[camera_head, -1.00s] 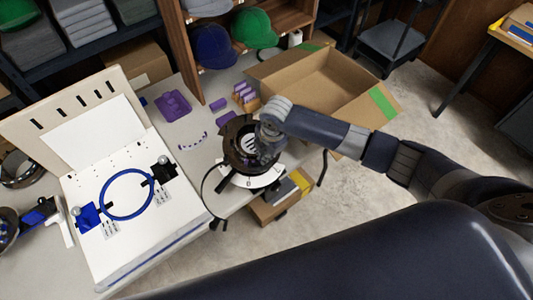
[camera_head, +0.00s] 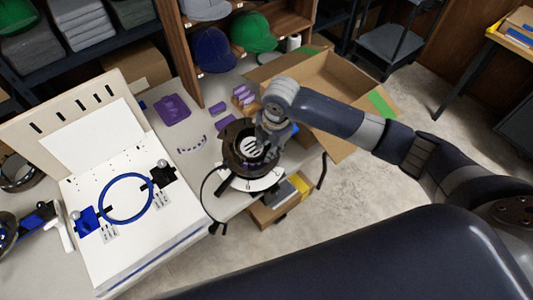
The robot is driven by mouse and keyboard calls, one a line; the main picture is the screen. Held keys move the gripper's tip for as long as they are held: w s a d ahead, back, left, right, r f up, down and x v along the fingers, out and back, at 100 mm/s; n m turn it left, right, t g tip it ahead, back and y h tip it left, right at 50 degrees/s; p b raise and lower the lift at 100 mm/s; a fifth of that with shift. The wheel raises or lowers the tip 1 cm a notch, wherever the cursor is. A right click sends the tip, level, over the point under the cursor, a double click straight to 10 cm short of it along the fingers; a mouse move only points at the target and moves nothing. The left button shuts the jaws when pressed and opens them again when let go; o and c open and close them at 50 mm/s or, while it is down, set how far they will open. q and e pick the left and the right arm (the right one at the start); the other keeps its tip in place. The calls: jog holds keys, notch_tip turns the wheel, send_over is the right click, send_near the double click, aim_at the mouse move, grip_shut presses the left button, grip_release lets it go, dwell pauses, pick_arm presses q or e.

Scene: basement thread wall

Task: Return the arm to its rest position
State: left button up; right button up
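My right arm (camera_head: 335,116) comes in from the right in the head view and reaches across to the bench. Its wrist bends down and my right gripper (camera_head: 268,146) points down over a dark round device (camera_head: 240,160) on a white base. The fingers are small and partly hidden by the wrist, so I cannot tell whether they are open or shut, or whether they touch the device. My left gripper does not show.
An open cardboard box (camera_head: 325,85) stands right beside the device. A white board with a blue ring (camera_head: 125,198) lies on the left of the bench. Caps (camera_head: 215,50) sit on a wooden shelf behind. Purple parts (camera_head: 172,108) lie on the bench. The floor (camera_head: 350,220) at right is clear.

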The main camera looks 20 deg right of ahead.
jog(key=s+a+m+t+y, duration=0.1)
jog(key=s+a+m, duration=0.25)
jog(key=s, duration=0.25)
jog(key=s+a+m+y, duration=0.1)
jog(key=s+a+m, duration=0.2)
jog(key=s+m, duration=0.15)
jog(key=s+d+f+m+h, duration=0.1)
jog(key=s+d+m+h, duration=0.1)
jog(key=s+d+m, duration=1)
jog(key=s+f+b, duration=0.1)
jog(key=s+f, duration=0.1)
jog(key=f, duration=1.3)
jog(key=s+f+b, duration=0.2)
jog(key=f, duration=1.3)
jog(key=s+d+f+g+b, duration=0.1)
jog(key=s+d+f+b, duration=0.1)
jog(key=s+f, duration=1.4)
jog(key=shift+d+f+g+h, duration=0.35)
jog(key=shift+f+g+h, duration=0.05)
jog(key=shift+f, duration=0.35)
